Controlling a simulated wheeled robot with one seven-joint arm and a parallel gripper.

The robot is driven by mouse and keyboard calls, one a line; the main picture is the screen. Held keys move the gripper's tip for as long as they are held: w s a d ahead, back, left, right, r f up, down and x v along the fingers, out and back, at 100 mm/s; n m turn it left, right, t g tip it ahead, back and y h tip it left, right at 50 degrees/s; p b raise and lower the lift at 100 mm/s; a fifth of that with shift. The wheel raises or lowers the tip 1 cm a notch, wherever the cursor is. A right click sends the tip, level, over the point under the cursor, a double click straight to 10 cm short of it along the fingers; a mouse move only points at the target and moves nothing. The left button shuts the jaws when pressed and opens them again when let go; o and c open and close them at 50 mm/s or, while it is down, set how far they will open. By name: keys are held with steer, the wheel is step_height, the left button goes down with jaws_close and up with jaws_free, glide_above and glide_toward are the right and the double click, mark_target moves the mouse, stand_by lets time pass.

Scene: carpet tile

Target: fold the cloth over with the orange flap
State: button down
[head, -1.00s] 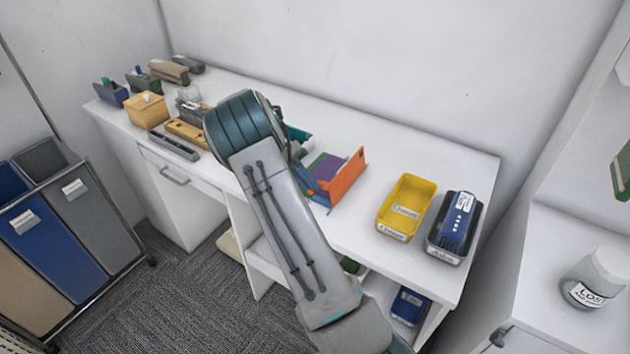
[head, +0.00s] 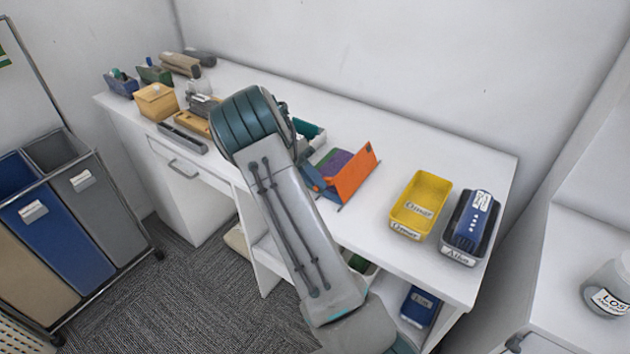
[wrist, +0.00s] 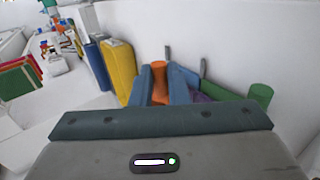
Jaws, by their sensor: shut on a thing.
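The orange flap (head: 357,175) stands tilted up at the front right of a purple piece (head: 336,161) on the white bench; this may be the cloth, but I cannot tell for sure. In the wrist view, my gripper (wrist: 162,84) has its two blue fingers on either side of the orange flap (wrist: 160,82), shut on it. A little of the purple piece (wrist: 205,98) shows right of the fingers. In the head view, my arm hides most of the gripper and the left part of the folding area.
A yellow tray (head: 406,222) and a dark bin holding a blue device (head: 474,220) stand to the right on the bench (head: 455,150). Several boxes and tools, including a tan box (head: 156,102), fill its left end. Bare bench lies behind the flap.

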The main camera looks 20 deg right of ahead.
steer(key=shift+a+f, duration=0.3)
steer(key=shift+f, duration=0.35)
steer(key=c, duration=1.8)
jaws_free()
steer(key=o, duration=0.4)
steer(key=shift+w+f, duration=0.1)
steer(key=shift+w, duration=0.3)
steer(key=shift+r, duration=0.2)
steer(key=shift+d+r, duration=0.1)
steer(key=shift+r, duration=0.05)
